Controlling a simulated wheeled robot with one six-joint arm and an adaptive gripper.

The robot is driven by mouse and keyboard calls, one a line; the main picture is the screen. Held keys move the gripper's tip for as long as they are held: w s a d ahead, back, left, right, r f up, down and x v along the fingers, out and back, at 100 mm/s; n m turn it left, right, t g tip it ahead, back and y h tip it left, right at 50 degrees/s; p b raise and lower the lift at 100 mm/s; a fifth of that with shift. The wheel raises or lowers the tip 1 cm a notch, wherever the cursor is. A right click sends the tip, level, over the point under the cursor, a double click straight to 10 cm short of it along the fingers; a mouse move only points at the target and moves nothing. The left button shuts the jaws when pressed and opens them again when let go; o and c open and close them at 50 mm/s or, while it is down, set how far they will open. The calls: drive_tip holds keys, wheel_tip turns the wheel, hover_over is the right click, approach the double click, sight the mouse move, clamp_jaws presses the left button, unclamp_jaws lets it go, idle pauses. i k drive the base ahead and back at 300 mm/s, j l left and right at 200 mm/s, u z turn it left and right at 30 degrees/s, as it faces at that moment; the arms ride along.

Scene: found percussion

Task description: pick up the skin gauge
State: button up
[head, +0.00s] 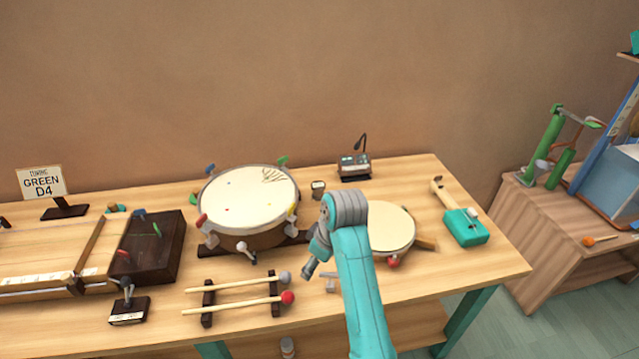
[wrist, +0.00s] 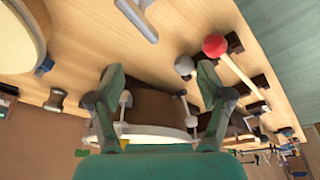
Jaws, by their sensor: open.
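A small dark cylinder with a pale top (head: 318,187), which looks like the skin gauge, stands on the bench behind and between the two drums. In the wrist view it shows as a small spool-like piece (wrist: 56,98) at the left, outside my fingers. My gripper (head: 311,268) is over the bench in front of the small drum, partly hidden by my arm. In the wrist view my gripper (wrist: 160,74) is open and empty. The large drum's dark side (wrist: 155,104) shows beyond and between the fingers.
The large drum (head: 248,198) with coloured tuning pegs is left of the gauge, and the small drum (head: 388,228) is right. Two mallets (head: 235,285) lie on a rack in front. A black device (head: 354,168) stands behind. A teal box (head: 466,228) is at the right.

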sight(318, 186)
drive_tip(key=i, duration=1.2)
